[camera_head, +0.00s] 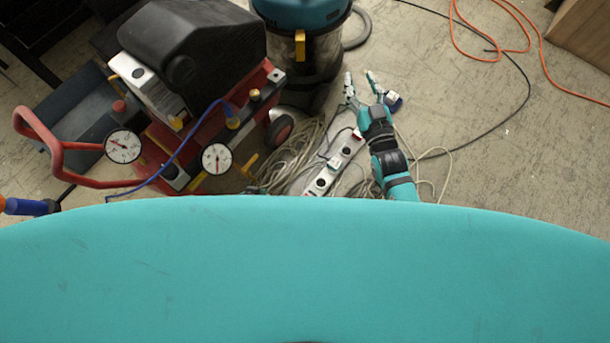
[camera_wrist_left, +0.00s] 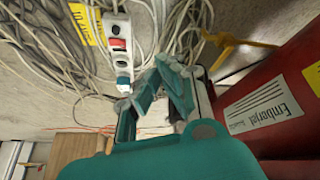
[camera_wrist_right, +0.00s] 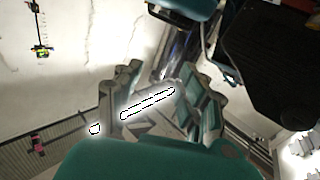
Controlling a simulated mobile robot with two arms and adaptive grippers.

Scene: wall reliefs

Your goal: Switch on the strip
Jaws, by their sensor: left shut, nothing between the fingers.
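The white power strip (camera_head: 320,184) lies on the floor among loose cables in the head view, beside the compressor. It has dark round sockets and a plug (camera_head: 335,163) in it. Whether the switch is on cannot be told. My left gripper (camera_wrist_left: 160,82) is shut and empty, a little to the lower right of the strip in that view. My right gripper (camera_head: 361,80) is open and empty above the floor, beyond the strip; its spread fingers show in its wrist view (camera_wrist_right: 158,92).
A red compressor (camera_head: 150,140) with gauges stands at the left. A teal vacuum (camera_head: 300,45) stands behind the strip. Loose cables (camera_head: 290,160) surround the strip, and an orange cable (camera_head: 490,55) lies at the upper right. The floor at right is mostly clear.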

